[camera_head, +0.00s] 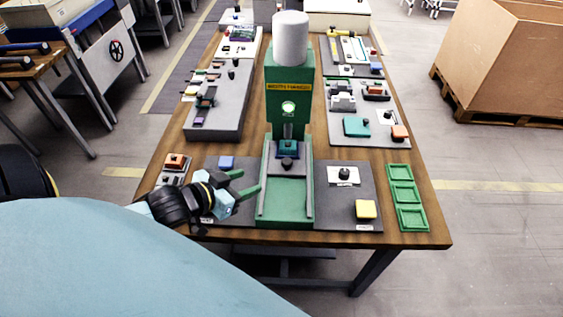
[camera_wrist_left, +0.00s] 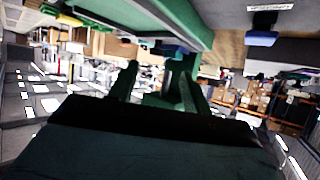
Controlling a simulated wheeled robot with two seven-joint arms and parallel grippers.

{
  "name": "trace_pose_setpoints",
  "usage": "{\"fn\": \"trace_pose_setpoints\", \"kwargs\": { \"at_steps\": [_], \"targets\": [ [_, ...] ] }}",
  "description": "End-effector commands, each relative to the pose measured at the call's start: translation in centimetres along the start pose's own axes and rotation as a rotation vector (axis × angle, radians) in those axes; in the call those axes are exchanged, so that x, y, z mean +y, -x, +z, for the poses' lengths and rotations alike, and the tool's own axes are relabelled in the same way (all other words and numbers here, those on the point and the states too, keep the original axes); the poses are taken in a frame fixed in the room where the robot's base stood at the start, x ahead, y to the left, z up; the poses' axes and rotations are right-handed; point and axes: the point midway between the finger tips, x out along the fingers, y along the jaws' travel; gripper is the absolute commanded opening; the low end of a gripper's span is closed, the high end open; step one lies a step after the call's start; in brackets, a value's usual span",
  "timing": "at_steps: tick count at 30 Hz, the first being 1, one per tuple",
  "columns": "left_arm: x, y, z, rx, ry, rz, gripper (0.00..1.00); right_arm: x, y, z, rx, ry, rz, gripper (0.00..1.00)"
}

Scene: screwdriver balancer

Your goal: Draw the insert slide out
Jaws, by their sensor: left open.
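The insert slide (camera_head: 287,160) is a dark plate with a round black knob. It sits at the back of the green channel (camera_head: 286,212) at the foot of a green machine (camera_head: 289,90). The channel's front part is empty. My left gripper (camera_head: 243,182) has its green fingers spread, with nothing between them. It is left of the channel, its fingertips near the channel's left wall; I cannot tell if they touch. The fingers also show apart in the left wrist view (camera_wrist_left: 155,84). The slide cannot be made out there. My right gripper is not in view.
A blue block (camera_head: 226,162) and an orange-topped part (camera_head: 174,161) lie near my left gripper. A yellow button (camera_head: 365,209) sits right of the channel, with a green tray (camera_head: 404,196) beyond. Grey boards with small parts line both back sides.

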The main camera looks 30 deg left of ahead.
Motion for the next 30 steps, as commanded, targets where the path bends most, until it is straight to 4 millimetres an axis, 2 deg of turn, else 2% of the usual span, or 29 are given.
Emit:
{"fn": "trace_pose_setpoints", "kwargs": {
  "at_steps": [6,11,30],
  "targets": [
    [-0.6,-0.1,-1.5,0.077,0.002,0.05,0.48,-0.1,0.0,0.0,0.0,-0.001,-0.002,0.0],
    [-0.6,-1.5,-1.7,0.082,0.002,0.051,0.48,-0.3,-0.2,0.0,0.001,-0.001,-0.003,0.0],
    [0.0,-11.1,-2.5,0.081,0.001,0.05,0.48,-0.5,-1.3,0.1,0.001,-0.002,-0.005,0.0]
  ]
}}
